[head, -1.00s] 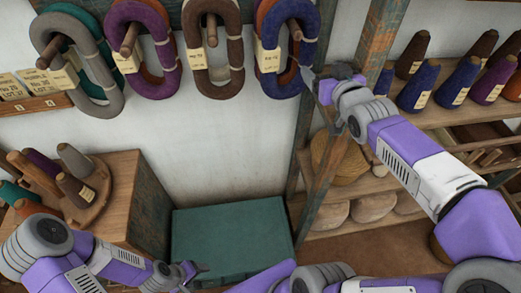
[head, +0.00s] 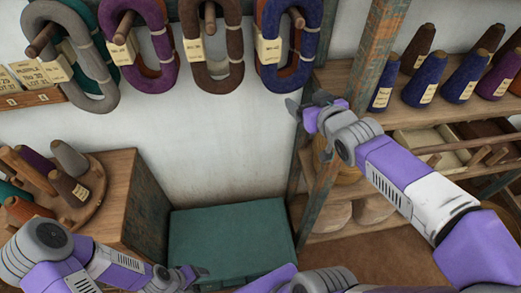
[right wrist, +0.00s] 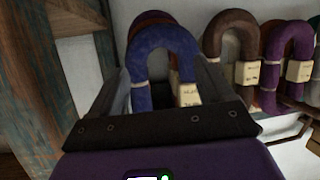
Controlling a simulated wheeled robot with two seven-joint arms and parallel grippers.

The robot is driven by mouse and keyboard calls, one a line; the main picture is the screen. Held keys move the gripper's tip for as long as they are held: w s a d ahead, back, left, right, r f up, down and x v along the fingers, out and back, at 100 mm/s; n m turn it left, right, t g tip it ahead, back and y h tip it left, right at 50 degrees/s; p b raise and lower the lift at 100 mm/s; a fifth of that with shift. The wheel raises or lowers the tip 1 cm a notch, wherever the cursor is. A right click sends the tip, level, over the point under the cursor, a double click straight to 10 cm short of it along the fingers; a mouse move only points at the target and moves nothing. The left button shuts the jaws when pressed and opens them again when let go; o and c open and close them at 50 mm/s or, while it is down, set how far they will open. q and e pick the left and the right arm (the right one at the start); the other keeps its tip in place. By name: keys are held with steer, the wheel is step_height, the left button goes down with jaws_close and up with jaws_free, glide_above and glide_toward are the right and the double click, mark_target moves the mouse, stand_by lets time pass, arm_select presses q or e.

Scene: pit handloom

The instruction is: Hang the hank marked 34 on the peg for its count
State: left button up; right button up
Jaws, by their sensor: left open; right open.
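Looped hanks with paper tags hang on wooden pegs along the wall. From the left there is a grey hank (head: 75,92) in front of a teal one, a purple hank (head: 108,62), a brown hank (head: 235,45) and a blue hank (head: 312,40) with an orange one behind. I cannot read 34 on any tag. My right gripper (head: 299,110) is open and empty, just below the blue hank. In the right wrist view the blue hank (right wrist: 160,42) shows beyond and between the open fingers, apart from them. My left gripper (head: 194,273) is open, low before the teal chest.
A teal chest (head: 225,240) stands below the hanks. A wooden post (head: 372,65) and shelves with several yarn cones (head: 465,75) are close to my right arm. A cabinet with a round cone stand (head: 88,200) is at the left.

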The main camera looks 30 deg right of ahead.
steer(key=w+a+f+g+b, duration=0.1)
steer(key=w+a+f+b, duration=0.1)
steer(key=f, duration=0.4)
steer(key=w+a+f+g+b, duration=0.2)
steer(key=a+f, duration=0.2)
steer(key=f, duration=0.2)
steer(key=w+a+f+n+g+b, duration=0.1)
steer(key=w+a+f+b, duration=0.1)
steer(key=f, duration=0.5)
steer(key=shift+a+y, duration=0.4)
steer(key=shift+a, duration=0.5)
steer(key=shift+g, duration=0.3)
steer(key=s+a+f+g+y, duration=0.2)
steer(key=a+f, duration=0.1)
steer(key=f, duration=0.5)
steer(key=s+a+f+g+y+b, duration=0.1)
steer(key=s+a+f+g, duration=0.1)
steer(key=a+f, duration=0.35)
steer(key=s+a+f+g+y, duration=0.2)
steer(key=s+f, duration=0.1)
steer(key=f, duration=0.7)
steer(key=s+a+f+m+g+b, duration=0.1)
steer(key=s+a+f+m+g, duration=0.1)
steer(key=s+f, duration=1)
step_height(320, 180, down, 4)
steer(key=shift+a+m+g+y, duration=0.3)
steer(key=shift+a+y, duration=0.1)
steer(key=shift+a, duration=0.5)
